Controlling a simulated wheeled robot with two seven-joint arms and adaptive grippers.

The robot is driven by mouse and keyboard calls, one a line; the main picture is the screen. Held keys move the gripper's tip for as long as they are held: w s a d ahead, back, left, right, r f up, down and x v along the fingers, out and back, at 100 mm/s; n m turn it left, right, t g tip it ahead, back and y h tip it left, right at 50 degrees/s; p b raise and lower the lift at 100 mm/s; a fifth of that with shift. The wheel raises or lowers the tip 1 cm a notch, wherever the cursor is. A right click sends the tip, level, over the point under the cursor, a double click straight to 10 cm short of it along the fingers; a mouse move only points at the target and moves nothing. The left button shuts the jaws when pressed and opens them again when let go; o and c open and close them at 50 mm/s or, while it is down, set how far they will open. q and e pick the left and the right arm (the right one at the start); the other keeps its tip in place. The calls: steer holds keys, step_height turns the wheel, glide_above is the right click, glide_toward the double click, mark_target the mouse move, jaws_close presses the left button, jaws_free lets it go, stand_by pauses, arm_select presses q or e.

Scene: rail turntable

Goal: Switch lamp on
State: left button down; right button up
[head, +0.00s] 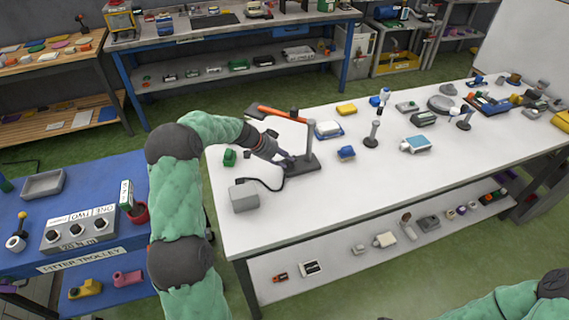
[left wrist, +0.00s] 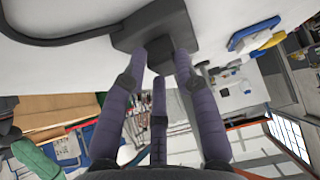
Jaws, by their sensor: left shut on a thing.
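The lamp has an orange arm (head: 282,114), a grey post (head: 310,142) and a dark base (head: 304,166) near the left end of the white table. A black cable (head: 265,183) runs from the base to a grey box (head: 244,197). My left gripper (head: 288,160) is at the left side of the base. In the left wrist view its purple fingers (left wrist: 163,58) close around a small dark block (left wrist: 160,62) on the dark base (left wrist: 150,28). The fingers partly hide this block. My right arm shows at the lower right, but its gripper is out of view.
A green block (head: 229,158) lies left of the lamp, and a blue item (head: 346,153) lies to its right. A blue trolley (head: 110,240) with a control box (head: 78,230) stands at the left. The table's front middle (head: 330,205) is clear.

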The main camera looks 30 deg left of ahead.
arm_select(q)
steer(key=shift+s+a+f, duration=0.1)
steer(key=shift+a+f, duration=0.1)
steer(key=shift+a, duration=0.05)
steer(key=c, duration=1.2)
jaws_free()
steer(key=shift+o, duration=0.8)
steer(key=shift+a, duration=0.15)
steer(key=shift+d, duration=0.2)
steer(key=shift+r, duration=0.15)
steer(key=v, duration=1.1)
steer(key=shift+s+a+r, duration=0.15)
steer(key=shift+a+r, duration=0.05)
steer(key=shift+a, duration=0.05)
